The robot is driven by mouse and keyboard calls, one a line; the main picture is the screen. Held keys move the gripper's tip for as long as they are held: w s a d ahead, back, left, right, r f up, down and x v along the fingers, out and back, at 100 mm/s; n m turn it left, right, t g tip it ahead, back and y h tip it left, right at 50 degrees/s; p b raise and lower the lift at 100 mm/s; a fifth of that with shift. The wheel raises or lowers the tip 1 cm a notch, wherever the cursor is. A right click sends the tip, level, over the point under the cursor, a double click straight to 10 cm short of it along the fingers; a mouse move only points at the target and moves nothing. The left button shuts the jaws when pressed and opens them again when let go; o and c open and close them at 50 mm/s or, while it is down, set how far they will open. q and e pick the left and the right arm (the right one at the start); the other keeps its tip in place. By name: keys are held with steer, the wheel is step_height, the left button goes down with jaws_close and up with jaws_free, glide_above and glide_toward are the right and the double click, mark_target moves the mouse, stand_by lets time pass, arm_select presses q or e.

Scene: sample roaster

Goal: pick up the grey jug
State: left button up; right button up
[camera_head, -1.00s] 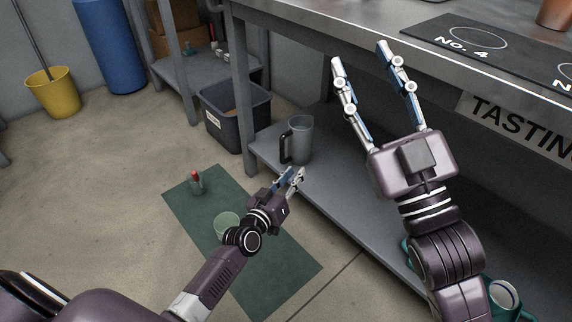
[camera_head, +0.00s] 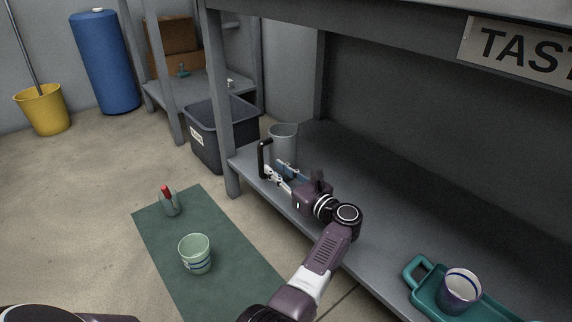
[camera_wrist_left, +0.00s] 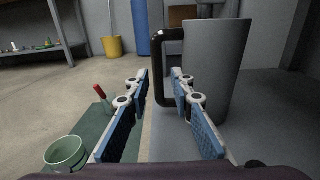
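The grey jug (camera_head: 284,143) stands upright on the lower shelf of the bench, near its left end. Its black handle (camera_head: 262,157) faces left and front. The jug (camera_wrist_left: 215,75) fills the right of the left wrist view, with the handle (camera_wrist_left: 157,70) straight ahead. My left gripper (camera_head: 277,172) is open and empty, just in front of the jug. In the wrist view its fingertips (camera_wrist_left: 160,73) appear one on each side of the handle's upright bar; whether they reach around it I cannot tell. My right gripper is out of view.
A teal tray (camera_head: 415,272) with a striped cup (camera_head: 459,288) sits further right on the shelf (camera_head: 370,215). A dark bin (camera_head: 205,150) stands behind the bench leg. On the floor mat (camera_head: 165,240) are a green cup (camera_head: 196,252) and a red-topped item (camera_head: 169,200).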

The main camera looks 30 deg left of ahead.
mark_target(263, 161)
arm_select(q)
steer(key=b+x, duration=0.1)
steer(key=x, duration=0.1)
steer(key=b+x, duration=0.3)
steer(key=x, duration=0.1)
steer(key=shift+a+f+b, duration=0.25)
steer(key=shift+a+b, duration=0.1)
steer(key=shift+a, duration=0.35)
steer(key=shift+w+a+r, duration=0.15)
steer(key=shift+r, duration=0.05)
steer(key=shift+c, duration=0.5)
jaws_close()
steer(key=shift+r, duration=0.15)
